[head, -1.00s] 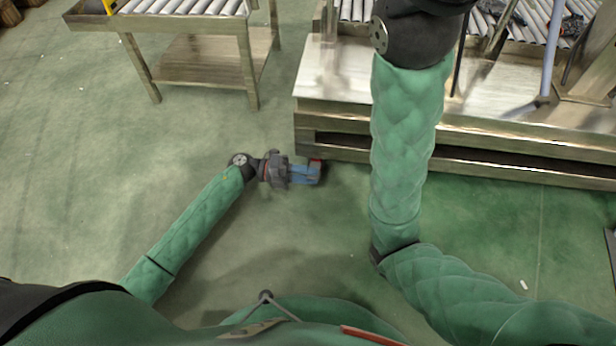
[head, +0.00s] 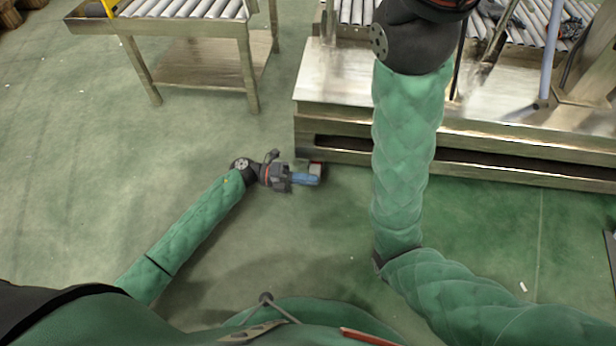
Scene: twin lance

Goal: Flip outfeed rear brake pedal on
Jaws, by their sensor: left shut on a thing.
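A small grey and red block, which looks like the outfeed rear brake pedal (head: 317,167), sits low at the near left corner of the metal machine base. My left gripper (head: 316,180), with blue fingers, is at this block, its fingers shut on it. The fingers partly hide the block, so its tilt and on or off position cannot be told. My right arm rises up the right of the picture, and its gripper is out of view beyond the top edge.
The metal machine base (head: 350,100) with rollers fills the upper right. A roller table (head: 200,28) with a lower shelf stands at the upper left. Green floor (head: 90,180) is clear around my left arm. A small white scrap (head: 523,286) lies on the floor at right.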

